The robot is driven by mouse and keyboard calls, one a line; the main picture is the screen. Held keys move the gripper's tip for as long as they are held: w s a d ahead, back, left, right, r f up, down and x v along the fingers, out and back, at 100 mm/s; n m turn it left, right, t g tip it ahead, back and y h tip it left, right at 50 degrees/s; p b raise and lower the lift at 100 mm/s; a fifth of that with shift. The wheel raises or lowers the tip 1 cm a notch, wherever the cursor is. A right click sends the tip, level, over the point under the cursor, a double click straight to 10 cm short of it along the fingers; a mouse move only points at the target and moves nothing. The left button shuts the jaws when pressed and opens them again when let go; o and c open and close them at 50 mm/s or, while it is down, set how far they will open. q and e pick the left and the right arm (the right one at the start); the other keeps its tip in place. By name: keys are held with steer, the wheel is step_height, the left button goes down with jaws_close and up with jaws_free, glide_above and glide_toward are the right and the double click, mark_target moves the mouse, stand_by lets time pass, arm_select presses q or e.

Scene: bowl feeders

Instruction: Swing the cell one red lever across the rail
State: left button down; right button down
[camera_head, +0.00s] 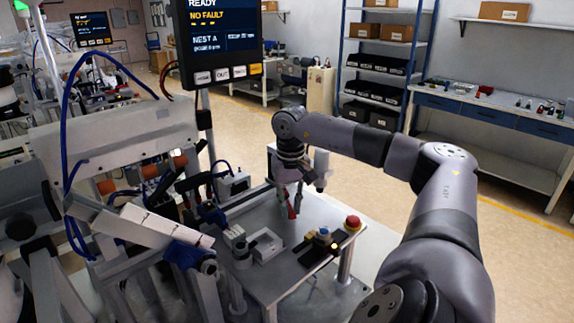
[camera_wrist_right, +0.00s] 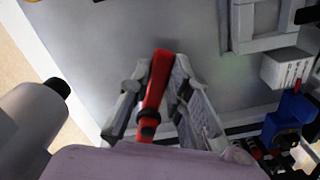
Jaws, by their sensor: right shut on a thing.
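The red lever (camera_wrist_right: 158,80) stands between the two fingers of my right gripper (camera_wrist_right: 160,98) in the right wrist view, with its red end reaching past them and a black band lower down. In the head view, my right gripper (camera_head: 292,202) is over the left part of the grey table, with a small red part of the lever (camera_head: 291,212) at its fingers. The gripper is shut on the lever. The lever's pivot is hidden. I cannot clearly pick out the rail. My left gripper does not show.
A display (camera_head: 219,40) reading "NO FAULT" hangs over the cell. A pale fixture (camera_head: 262,247) stands on the table front. The floor beyond is clear.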

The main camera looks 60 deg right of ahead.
steer(key=shift+s+d+n, duration=0.1)
steer(key=shift+d+n, duration=0.1)
steer(key=shift+n, duration=0.2)
stand_by(0.3)
steer(key=c, duration=1.5)
jaws_free()
step_height(320, 180, up, 7)
steer(key=shift+f, duration=0.2)
steer(key=shift+r, duration=0.45)
steer(key=shift+c, duration=0.2)
